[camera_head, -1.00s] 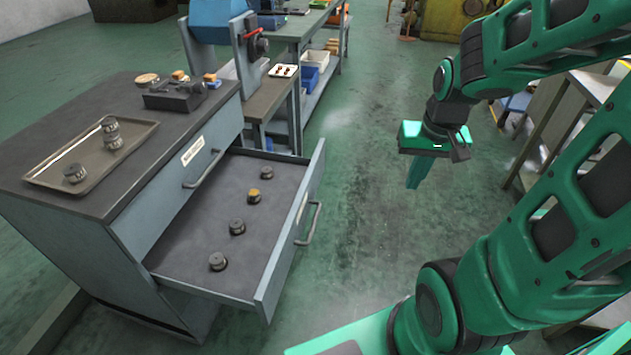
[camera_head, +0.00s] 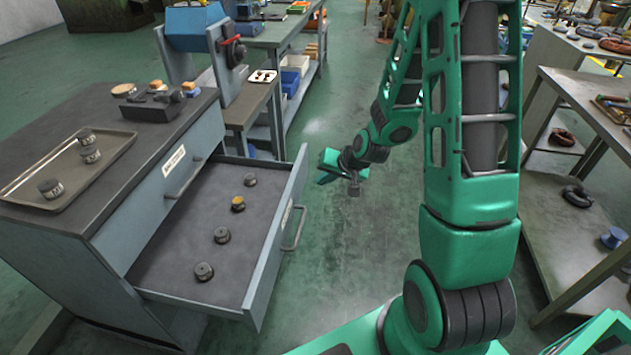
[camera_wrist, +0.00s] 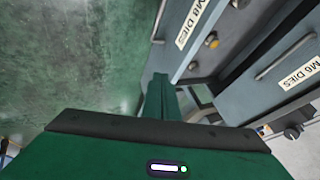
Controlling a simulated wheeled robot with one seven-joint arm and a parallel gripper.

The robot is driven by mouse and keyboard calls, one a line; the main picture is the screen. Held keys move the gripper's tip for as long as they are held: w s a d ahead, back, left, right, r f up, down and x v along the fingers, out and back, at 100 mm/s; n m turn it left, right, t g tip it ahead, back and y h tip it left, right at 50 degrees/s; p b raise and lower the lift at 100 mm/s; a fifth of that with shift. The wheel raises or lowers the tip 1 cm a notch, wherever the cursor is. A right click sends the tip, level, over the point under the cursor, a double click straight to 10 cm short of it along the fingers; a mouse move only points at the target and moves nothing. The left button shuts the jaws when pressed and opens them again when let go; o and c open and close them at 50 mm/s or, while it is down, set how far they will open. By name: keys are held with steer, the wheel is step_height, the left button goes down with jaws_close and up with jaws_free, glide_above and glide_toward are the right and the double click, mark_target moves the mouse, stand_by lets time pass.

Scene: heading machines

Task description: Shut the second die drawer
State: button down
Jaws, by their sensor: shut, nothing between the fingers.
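The second die drawer (camera_head: 205,250) is pulled out of the grey cabinet (camera_head: 70,270), below a closed upper drawer (camera_head: 178,168). Its front panel (camera_head: 275,240) has a bar handle (camera_head: 297,229) and a pale label. Several round dies lie inside, one of them with a yellowish top (camera_head: 238,203). My gripper (camera_head: 328,165) is shut and empty, to the right of the drawer front's far end and apart from it. In the wrist view the shut fingers (camera_wrist: 160,82) show beside the labelled drawer front (camera_wrist: 215,18), with the upper drawer's label (camera_wrist: 300,72) to the right.
A tray (camera_head: 105,160) with round dies and a dark block (camera_head: 155,106) rest on the cabinet top. A workbench (camera_head: 260,45) stands behind. Tables (camera_head: 565,110) stand at the right. Open green floor lies between the drawer and my arm.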

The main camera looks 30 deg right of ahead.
glide_toward(294, 190)
step_height(294, 190, down, 3)
steer(key=d, duration=0.2)
steer(key=w+a, duration=0.2)
steer(key=shift+w+a, duration=0.25)
steer(key=shift+a, duration=0.1)
